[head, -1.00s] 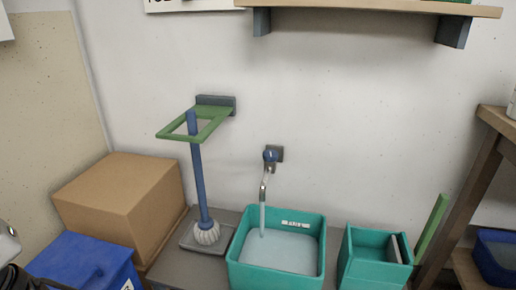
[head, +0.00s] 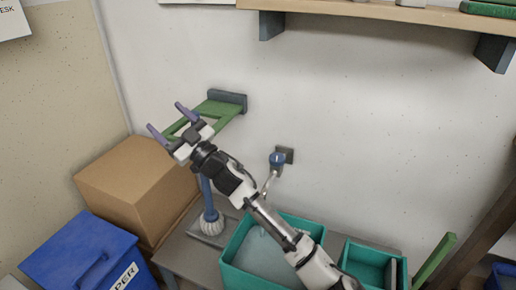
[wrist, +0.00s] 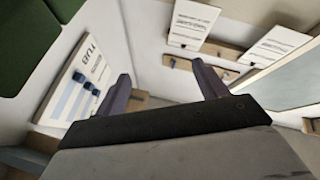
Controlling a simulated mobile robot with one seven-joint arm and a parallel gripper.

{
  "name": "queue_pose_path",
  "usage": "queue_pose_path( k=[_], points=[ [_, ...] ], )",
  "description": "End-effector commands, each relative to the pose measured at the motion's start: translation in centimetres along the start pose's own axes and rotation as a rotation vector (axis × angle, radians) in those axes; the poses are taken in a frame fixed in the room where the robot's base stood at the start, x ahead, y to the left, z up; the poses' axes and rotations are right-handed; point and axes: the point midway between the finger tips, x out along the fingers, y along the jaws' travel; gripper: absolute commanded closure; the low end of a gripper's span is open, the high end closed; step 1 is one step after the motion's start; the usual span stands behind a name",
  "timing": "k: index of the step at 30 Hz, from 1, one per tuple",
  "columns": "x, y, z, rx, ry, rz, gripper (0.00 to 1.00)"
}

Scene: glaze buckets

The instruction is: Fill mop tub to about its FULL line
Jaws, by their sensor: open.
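The mop tub (head: 240,276) is a teal open box under the wall tap, with pale water inside; my arm crosses over it in the head view. The white label on its inner back wall is hidden now, so I cannot read the level against a line. The tap (head: 276,159) has a blue knob and a metal spout. A short piece of stream seems to show below the spout, beside my arm. My gripper (head: 167,116) is open and empty, up by the green mop bracket, left of the tap. Its two fingers (wrist: 162,78) also show apart in the wrist view.
A blue mop (head: 210,222) stands under the green bracket (head: 222,107). A cardboard box (head: 135,180) and a blue paper bin (head: 85,255) are at left. A smaller teal bin (head: 372,258) stands right of the tub. A shelf (head: 390,18) is above. A TUB poster (wrist: 88,75) shows in the wrist view.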

Motion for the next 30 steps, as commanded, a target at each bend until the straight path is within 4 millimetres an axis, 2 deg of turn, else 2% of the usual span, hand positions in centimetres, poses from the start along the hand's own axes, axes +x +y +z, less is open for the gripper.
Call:
queue_pose_path(
  k=[1, 3, 5, 7, 8, 9, 11, 12, 15, 16, 18, 21, 25, 30],
  points=[
    [-2.5, 4.6, 1.5, -0.006, -0.074, 0.053, 0.29],
    [-6.2, 9.1, 3.7, 0.007, -0.157, 0.113, 0.29],
    [-9.7, 12.3, 5.3, 0.021, -0.221, 0.158, 0.29],
    [-14.0, 15.5, 7.0, 0.04, -0.291, 0.203, 0.29],
    [-16.0, 16.7, 7.6, 0.051, -0.319, 0.219, 0.29],
    [-18.8, 18.0, 8.6, 0.068, -0.359, 0.238, 0.29],
    [-23.0, 19.3, 9.9, 0.098, -0.416, 0.254, 0.29],
    [-25.7, 19.8, 10.7, 0.121, -0.45, 0.259, 0.29],
    [-31.0, 20.1, 12.1, 0.176, -0.516, 0.263, 0.29],
    [-32.2, 20.1, 12.4, 0.19, -0.529, 0.263, 0.29],
    [-34.0, 20.0, 12.8, 0.213, -0.551, 0.262, 0.29],
    [-34.8, 20.0, 13.3, 0.228, -0.563, 0.261, 0.29],
    [-33.3, 20.1, 14.3, 0.23, -0.562, 0.258, 0.29],
    [-30.4, 20.8, 16.2, 0.228, -0.562, 0.258, 0.29]
  ],
)
